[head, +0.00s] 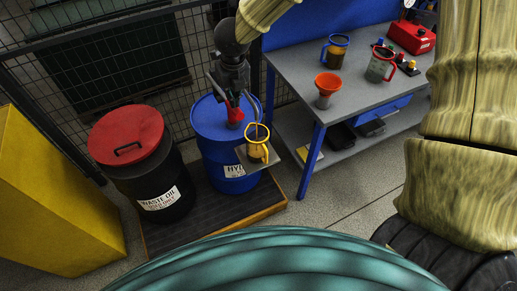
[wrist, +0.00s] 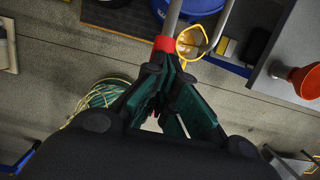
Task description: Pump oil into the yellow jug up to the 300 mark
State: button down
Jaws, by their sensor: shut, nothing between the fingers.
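The yellow jug (head: 257,150) stands on a small bracket at the front of the blue drum (head: 212,160). It looks amber inside; its marks and level are too small to read. In the wrist view, the jug's yellow rim (wrist: 192,34) is beyond my fingers, with a curved metal spout over it. The pump's red grip (head: 235,117) is above the drum, just below my gripper (head: 231,98). In the wrist view, my gripper (wrist: 166,66) is shut and empty, its tips close to the red grip (wrist: 165,43) on the grey rod. Contact is unclear.
A black waste oil drum (head: 150,175) with red lid stands left of the blue drum, on the same dark pallet (head: 205,212). The grey workbench (head: 345,75) at right holds an orange funnel (head: 326,88) and other jugs. A yellow cabinet (head: 50,190) is at far left.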

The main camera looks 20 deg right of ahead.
jog(key=shift+f+b, duration=3)
jog(key=shift+f, duration=1.8)
notch_tip(320, 180, up, 12)
jog(key=p, duration=0.7)
jog(key=shift+f+p, duration=0.15)
jog(key=shift+p, duration=0.15)
